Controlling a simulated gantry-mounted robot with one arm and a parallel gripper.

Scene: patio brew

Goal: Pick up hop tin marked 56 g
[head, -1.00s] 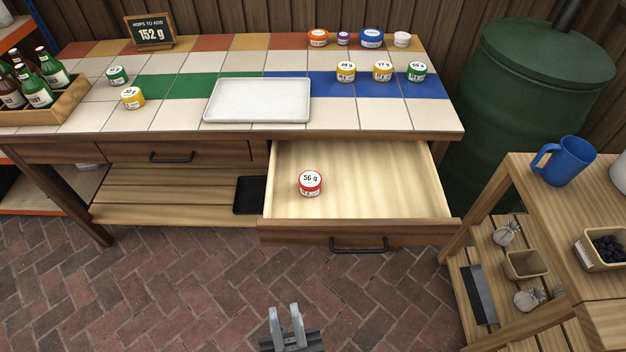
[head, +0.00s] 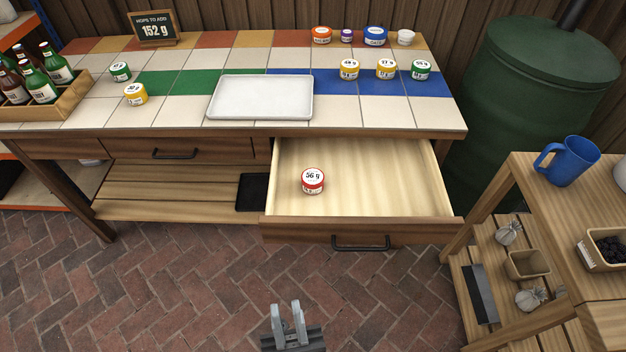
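The hop tin marked 56 g (head: 313,182) is a small round tin with a red side and a white top label. It sits upright inside the open drawer (head: 400,190), toward its left side. My gripper (head: 288,312) is at the bottom of the head view, over the brick floor and in front of the drawer. Its two fingers stand apart with nothing visible between them. It is clear of the tin.
A white tray (head: 262,97) lies on the tiled bench, with several other tins around it. A chalkboard (head: 153,28) reads 152 g. The drawer front (head: 362,232) stands between my gripper and the tin. A wooden shelf unit (head: 520,185) stands at right.

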